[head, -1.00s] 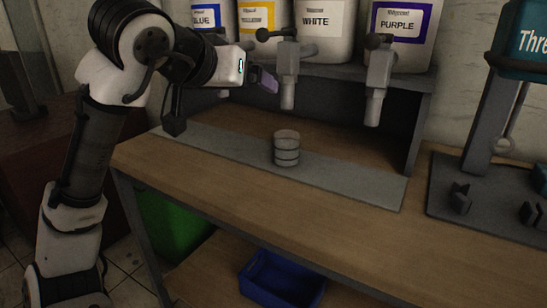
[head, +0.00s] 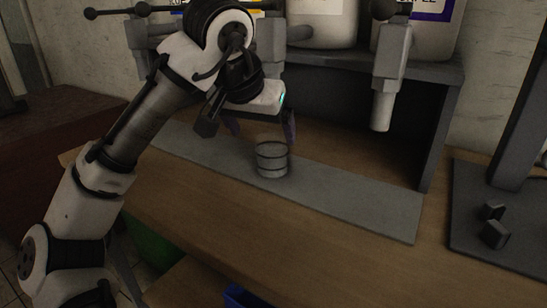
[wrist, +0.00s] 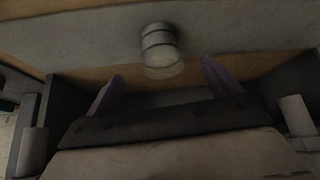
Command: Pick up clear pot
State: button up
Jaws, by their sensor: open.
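The clear pot (head: 272,160) is a small greyish, see-through cylinder with dark bands. It stands upright on the grey strip (head: 345,197) on the workbench. In the wrist view the pot (wrist: 159,45) is at the top centre, beyond the fingertips. My gripper (head: 262,128) is open and empty, just above and behind the pot in the head view. Its two purple fingers (wrist: 160,78) are spread wide in the wrist view, with the pot lying between their lines but apart from them.
A dispenser nozzle (head: 384,105) hangs to the right under the purple-labelled container (head: 430,32). The shelf's side wall (head: 437,135) stands right of the strip. A dark machine base (head: 480,235) is farther right. The wooden bench front (head: 250,225) is clear.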

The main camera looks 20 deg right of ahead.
aim_at(271, 152)
jog(key=b+x, duration=0.1)
jog(key=x, duration=0.8)
jog(key=shift+w+f, duration=0.1)
jog(key=shift+f, duration=0.2)
jog(key=c, duration=1.3)
jog(key=shift+w+d+r+p, duration=0.1)
jog(key=shift+r+p, duration=0.15)
jog(key=shift+p, duration=0.45)
